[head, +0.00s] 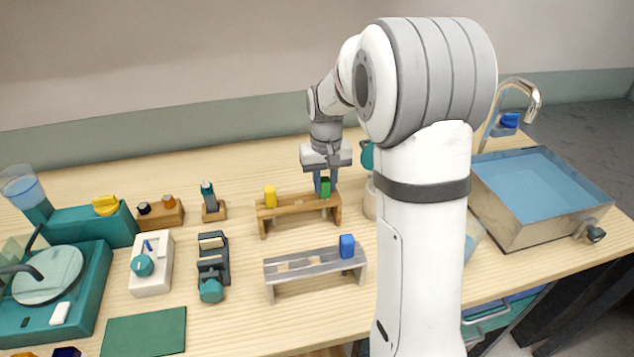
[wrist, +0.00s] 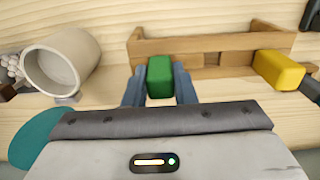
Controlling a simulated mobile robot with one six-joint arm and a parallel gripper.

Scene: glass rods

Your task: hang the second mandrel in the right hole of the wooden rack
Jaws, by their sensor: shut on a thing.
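The wooden rack (head: 280,212) stands mid-table and also shows in the wrist view (wrist: 215,46). A mandrel with a yellow handle (head: 270,196) is at its left end, and the yellow handle shows at the right in the wrist view (wrist: 278,70). My gripper (head: 324,192) points down over the right end of the wooden rack. It is shut on a green handle (wrist: 160,77), with one finger on each side. The green handle sits at about the rack's top. The rod below it and the right hole are hidden, so I cannot tell how far it is in.
A grey rack (head: 315,262) with a blue-handled mandrel (head: 347,246) stands in front. A pale cup (wrist: 63,62) lies beside the wooden rack. A water basin (head: 530,190) is at the right. Several teal devices and a green mat (head: 145,332) are at the left.

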